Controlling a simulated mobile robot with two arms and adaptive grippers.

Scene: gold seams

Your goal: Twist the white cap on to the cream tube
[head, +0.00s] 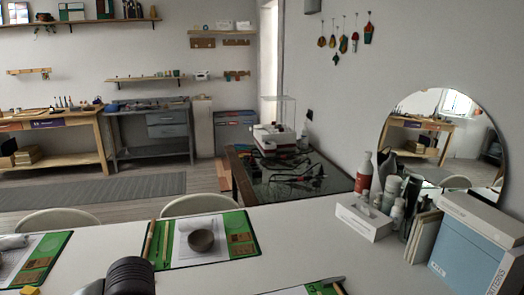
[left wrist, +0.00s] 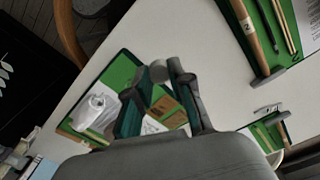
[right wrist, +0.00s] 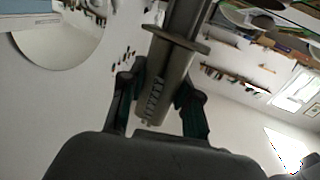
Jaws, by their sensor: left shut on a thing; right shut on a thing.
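My left gripper (left wrist: 165,78) shows in the left wrist view with its fingers close together on a small pale rounded piece (left wrist: 158,70), which looks like the white cap. My right gripper (right wrist: 158,84) is shut on a pale grey-beige cylinder (right wrist: 163,95) with dark marks on its side and a wide flange, likely the cream tube. A narrower, darker part continues above the flange. The cap and the tube appear in separate wrist views, so I cannot tell how far apart they are. Neither gripper's fingertips show in the head view.
A grey bowl (head: 201,241) sits on a green-bordered mat (head: 250,242) with long sticks at its left. A pale lumpy object (left wrist: 96,108) lies on another mat. A white box (head: 362,220), bottles, a round mirror and a blue box (head: 465,250) stand at the right.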

